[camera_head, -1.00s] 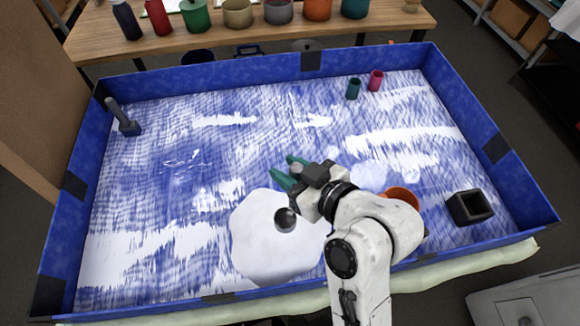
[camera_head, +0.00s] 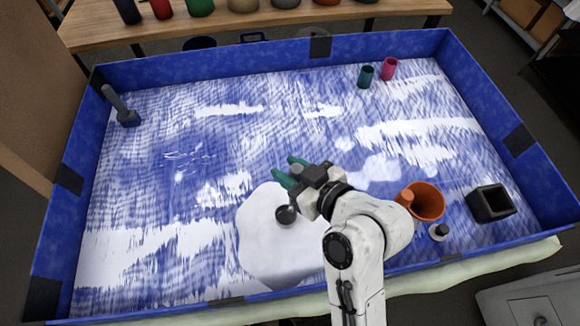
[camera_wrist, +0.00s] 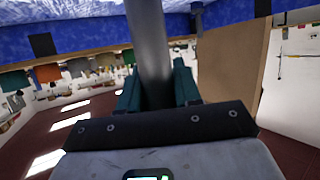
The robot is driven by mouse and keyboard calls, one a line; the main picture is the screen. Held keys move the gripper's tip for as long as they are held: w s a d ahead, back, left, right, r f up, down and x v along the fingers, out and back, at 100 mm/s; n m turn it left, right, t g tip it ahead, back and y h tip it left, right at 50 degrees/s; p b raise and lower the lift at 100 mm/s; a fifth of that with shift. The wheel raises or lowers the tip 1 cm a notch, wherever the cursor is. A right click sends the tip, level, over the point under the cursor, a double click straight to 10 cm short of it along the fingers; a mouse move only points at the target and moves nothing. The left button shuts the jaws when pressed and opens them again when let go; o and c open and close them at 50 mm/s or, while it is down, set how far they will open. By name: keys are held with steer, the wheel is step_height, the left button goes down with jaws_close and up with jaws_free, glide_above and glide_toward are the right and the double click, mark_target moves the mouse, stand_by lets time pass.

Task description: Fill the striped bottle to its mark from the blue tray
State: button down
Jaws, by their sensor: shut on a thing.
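The large blue-walled tray (camera_head: 200,68) has a streaked blue and white floor with a smooth white heap (camera_head: 265,250) near its front middle. In the head view, my gripper (camera_head: 285,169) with green fingers is over the tray, just behind the heap. In the wrist view, its fingers are shut on the grey cylindrical handle (camera_wrist: 149,45) of a tool. A dark round end (camera_head: 286,215), probably this tool's scoop, shows against the heap; whether it touches is unclear. I cannot make out a striped bottle. A small white thing with a dark top (camera_head: 439,232) stands beside my arm.
Inside the tray, an orange pot (camera_head: 428,201) and black square container (camera_head: 491,203) stand at right. Teal (camera_head: 366,77) and red (camera_head: 389,68) cups stand at the back, a grey upright-handled tool (camera_head: 127,118) at back left. A wooden table (camera_head: 290,28) is behind. The tray's middle is open.

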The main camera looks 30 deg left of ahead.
step_height(320, 180, down, 4)
steer(key=b, duration=0.3)
stand_by(0.5)
stand_by(0.6)
step_height(320, 180, up, 16)
steer(key=p, duration=1.2)
steer(key=shift+f, duration=0.15)
steer(key=shift+d, duration=0.15)
